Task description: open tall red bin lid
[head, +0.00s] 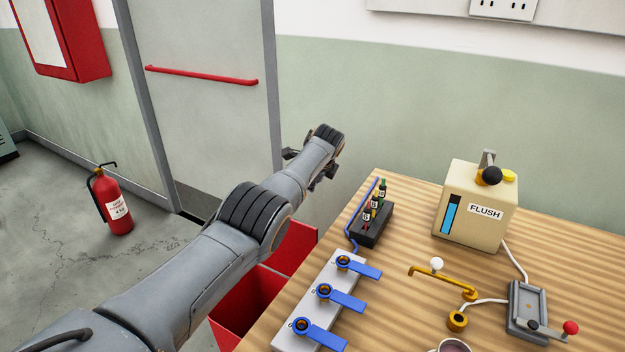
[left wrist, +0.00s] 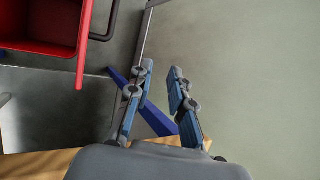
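The tall red bin (head: 232,308) stands on the floor at the left side of the table, partly hidden under my left arm. Its top looks open, with the inside showing. A red panel (head: 298,247), which looks like its lid, stands raised at the far side. In the left wrist view red bin walls (left wrist: 40,48) show at the top left, with a thin red panel and a dark bar (left wrist: 112,18) beside them. My left gripper (head: 306,165) is beyond the bin, above the table's far left corner. Its fingers (left wrist: 161,70) are apart and empty. My right gripper is out of view.
The wooden table (head: 405,235) holds a blue-levered panel (head: 318,292), a dark bottle rack (head: 375,235), a FLUSH box (head: 470,225) and a brass pipe. A fire extinguisher (head: 113,203) stands on the floor at left. A grey door (head: 205,110) is behind.

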